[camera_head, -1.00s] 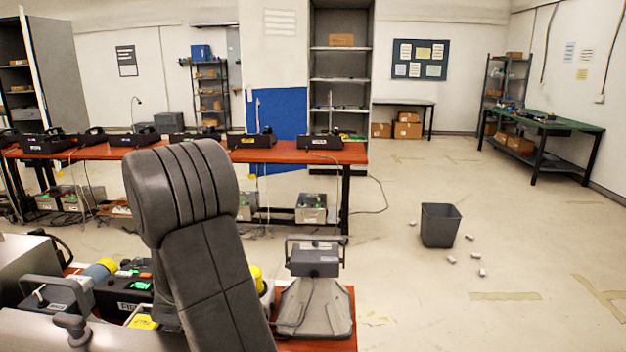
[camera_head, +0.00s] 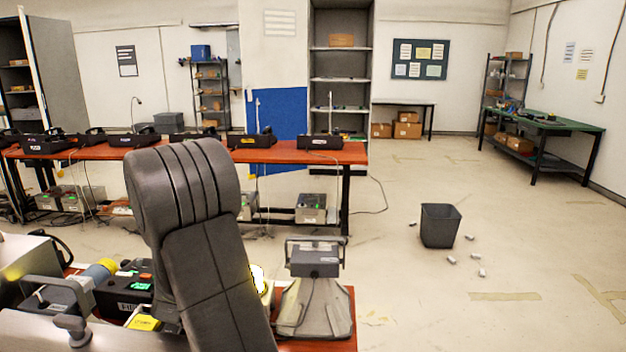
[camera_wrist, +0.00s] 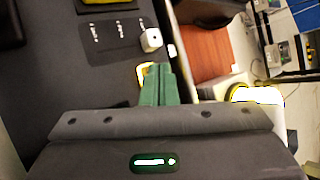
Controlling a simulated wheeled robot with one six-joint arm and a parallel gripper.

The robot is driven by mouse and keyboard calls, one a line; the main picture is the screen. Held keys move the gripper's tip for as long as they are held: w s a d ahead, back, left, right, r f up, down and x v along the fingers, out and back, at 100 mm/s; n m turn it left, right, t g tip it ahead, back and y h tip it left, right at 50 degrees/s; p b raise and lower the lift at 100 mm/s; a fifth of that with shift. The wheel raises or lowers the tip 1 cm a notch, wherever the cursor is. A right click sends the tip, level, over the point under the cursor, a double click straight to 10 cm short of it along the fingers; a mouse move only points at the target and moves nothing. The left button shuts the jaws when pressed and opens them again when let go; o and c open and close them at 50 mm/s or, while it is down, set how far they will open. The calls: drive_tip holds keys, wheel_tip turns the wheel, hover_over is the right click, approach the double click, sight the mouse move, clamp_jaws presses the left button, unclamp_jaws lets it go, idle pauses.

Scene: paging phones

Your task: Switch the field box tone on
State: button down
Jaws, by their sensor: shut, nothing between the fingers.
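In the head view a black box (camera_head: 127,296) with a small lit green display (camera_head: 140,285) and a white label stands on the near bench, partly hidden by my arm. I cannot read the label surely enough to call it the field box. In the wrist view my gripper (camera_wrist: 160,72) has its green fingers shut and empty. The fingertips are over or beside a dark panel (camera_wrist: 104,58) with white markings. A white block-like control (camera_wrist: 151,40) sits just beyond the tips, and a yellow-edged part (camera_wrist: 143,76) beside them. Contact cannot be told.
A lamp-like part (camera_head: 258,279) glows bright white and yellow right of my arm, also in the wrist view (camera_wrist: 257,96). A grey device (camera_head: 315,259) with a handle stands right of it. A blue-yellow cylinder (camera_head: 101,270) lies left.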

drive_tip(key=shift+r+p, duration=2.95)
drive_tip(key=shift+r, duration=0.15)
drive_tip(key=shift+f, duration=0.1)
